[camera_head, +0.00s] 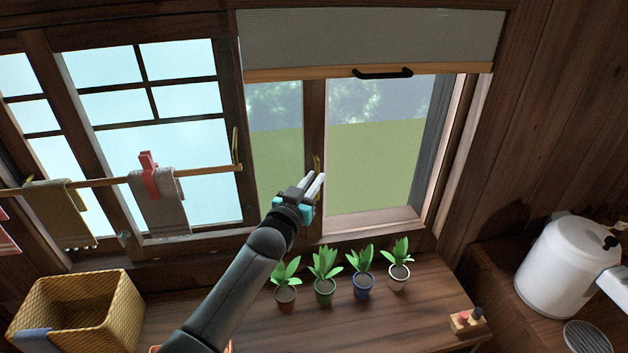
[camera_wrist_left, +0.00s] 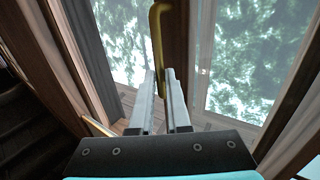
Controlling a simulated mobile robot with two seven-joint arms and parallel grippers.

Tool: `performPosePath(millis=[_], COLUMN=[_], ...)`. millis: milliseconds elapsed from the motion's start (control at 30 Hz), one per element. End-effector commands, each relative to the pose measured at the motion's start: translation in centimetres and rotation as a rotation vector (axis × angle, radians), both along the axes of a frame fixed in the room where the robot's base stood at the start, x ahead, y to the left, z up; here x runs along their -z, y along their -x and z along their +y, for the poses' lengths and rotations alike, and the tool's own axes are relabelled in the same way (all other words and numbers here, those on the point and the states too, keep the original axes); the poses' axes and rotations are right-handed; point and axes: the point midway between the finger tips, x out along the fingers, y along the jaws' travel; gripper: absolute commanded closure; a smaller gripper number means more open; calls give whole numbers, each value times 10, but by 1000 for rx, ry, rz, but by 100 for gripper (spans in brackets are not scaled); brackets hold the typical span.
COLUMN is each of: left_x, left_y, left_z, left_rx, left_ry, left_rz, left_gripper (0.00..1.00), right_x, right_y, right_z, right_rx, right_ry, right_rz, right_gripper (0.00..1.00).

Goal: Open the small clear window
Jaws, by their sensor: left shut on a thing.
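The small clear window (camera_head: 275,130) is below a grey blind, with a dark wooden upright (camera_head: 314,115) between its narrow left part and wider right part (camera_head: 375,140). I cannot tell whether the right part is glazed or an open gap. A brass handle (camera_head: 317,162) stands on the upright; it also shows in the left wrist view (camera_wrist_left: 157,40). My left gripper (camera_head: 318,180) is at the handle's lower end. Its fingers (camera_wrist_left: 161,88) are shut on the handle, one on each side. My right gripper is not in view.
A rail (camera_head: 100,182) with hanging cloths crosses the left window. Several potted plants (camera_head: 324,272) stand on the wooden counter (camera_head: 420,320) below the window. A woven basket (camera_head: 110,300) is at left, a white kettle-like pot (camera_head: 562,265) at right. The blind (camera_head: 370,35) hangs above.

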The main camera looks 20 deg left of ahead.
Motion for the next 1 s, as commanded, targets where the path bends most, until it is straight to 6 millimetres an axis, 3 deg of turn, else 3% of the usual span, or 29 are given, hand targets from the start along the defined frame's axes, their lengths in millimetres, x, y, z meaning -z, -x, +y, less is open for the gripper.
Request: performPosePath(millis=[33, 300, 667, 1000], left_x=[1, 0, 1, 1], left_y=[0, 0, 5, 51], left_z=[0, 0, 0, 0], left_rx=[0, 0, 0, 0], left_ry=[0, 0, 0, -1], left_rz=[2, 1, 1, 3], left_gripper=[84, 55, 55, 55], right_x=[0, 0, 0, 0], right_y=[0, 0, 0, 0], right_z=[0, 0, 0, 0], right_rx=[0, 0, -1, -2], right_ry=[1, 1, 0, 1], right_rz=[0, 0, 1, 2], right_gripper=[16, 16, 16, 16])
